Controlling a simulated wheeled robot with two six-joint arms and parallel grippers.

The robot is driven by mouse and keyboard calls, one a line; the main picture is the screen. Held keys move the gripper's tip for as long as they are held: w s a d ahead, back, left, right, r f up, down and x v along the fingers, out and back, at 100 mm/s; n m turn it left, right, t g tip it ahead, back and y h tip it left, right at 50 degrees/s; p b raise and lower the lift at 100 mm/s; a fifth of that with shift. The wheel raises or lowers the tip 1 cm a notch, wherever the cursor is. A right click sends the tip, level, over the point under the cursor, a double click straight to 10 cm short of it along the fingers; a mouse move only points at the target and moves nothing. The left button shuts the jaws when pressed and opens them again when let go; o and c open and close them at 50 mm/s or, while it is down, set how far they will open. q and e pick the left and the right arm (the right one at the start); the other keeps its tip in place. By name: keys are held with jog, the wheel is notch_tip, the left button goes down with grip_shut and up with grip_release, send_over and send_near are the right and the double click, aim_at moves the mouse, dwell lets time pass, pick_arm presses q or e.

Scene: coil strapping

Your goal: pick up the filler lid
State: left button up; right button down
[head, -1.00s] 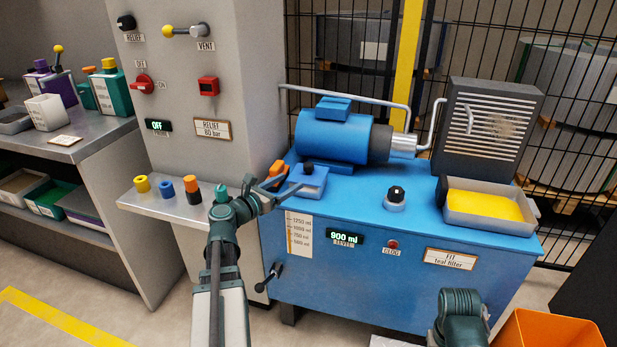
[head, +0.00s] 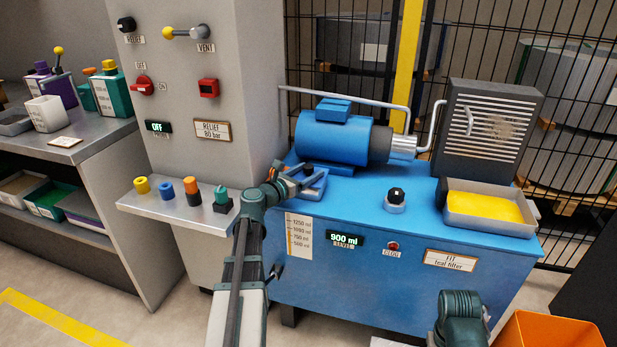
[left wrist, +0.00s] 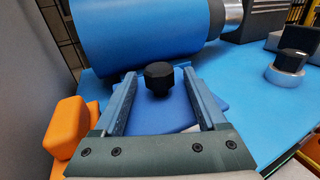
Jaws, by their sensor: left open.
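The filler lid, a blue square plate (left wrist: 160,112) with a black faceted knob (left wrist: 158,77), sits on top of the blue tank. In the head view the blue plate (head: 316,190) shows beside my left gripper, partly hidden by it. My left gripper (head: 308,178) is open and low over the lid. In the left wrist view its two fingers stand on either side of the black knob, with gaps to both sides. Whether the fingers are level with the knob is hard to tell. My right gripper is out of view; only part of my right arm shows at the bottom.
The blue motor (head: 333,137) stands close behind the lid. An orange block (left wrist: 70,128) is left of the fingers in the wrist view. A black-topped cap (head: 396,197) and a yellow-filled tray (head: 484,228) are further right. A shelf with several coloured plugs (head: 191,189) is left.

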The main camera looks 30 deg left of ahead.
pick_arm(q)
jog(key=shift+w, duration=0.15)
grip_shut()
jog(key=shift+r, duration=0.15)
dwell(0.5)
